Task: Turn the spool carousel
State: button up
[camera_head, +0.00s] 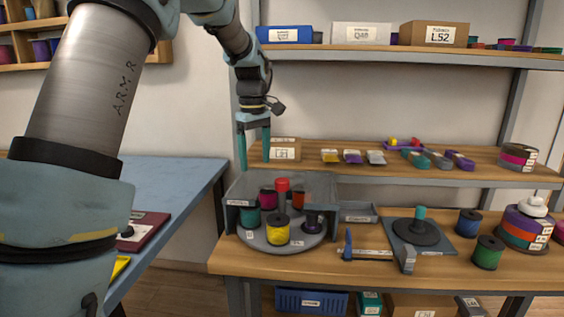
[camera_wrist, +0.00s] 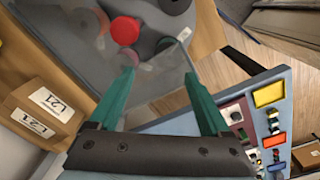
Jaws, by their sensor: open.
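The spool carousel (camera_head: 258,243) is a round grey turntable on the wooden bench. It carries a yellow spool (camera_head: 278,231) at the front, with teal, magenta, orange and dark purple spools around it. A red cylindrical knob (camera_head: 283,185) stands at its middle; it also shows in the wrist view (camera_wrist: 125,30). A see-through grey hood (camera_head: 320,185) covers the back part of the carousel. My gripper (camera_head: 254,164) has teal fingers, open and empty, pointing down above the hood's left side. In the wrist view my fingers (camera_wrist: 160,72) are apart, with the red knob beyond them.
A blue table (camera_head: 180,185) lies left of the bench. Right of the carousel are a caliper-like tool (camera_head: 365,254), a dark round stand (camera_head: 415,232) and blue and green spools. A shelf behind holds small packets and a box (camera_head: 285,149) near my gripper.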

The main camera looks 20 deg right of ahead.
notch_tip(320, 180, up, 4)
jog(key=f+n+p, duration=0.1)
send_over(282, 180)
notch_tip(282, 180, down, 10)
jog(key=shift+w+f+p, duration=0.1)
jog(key=shift+p, duration=0.8)
grip_shut()
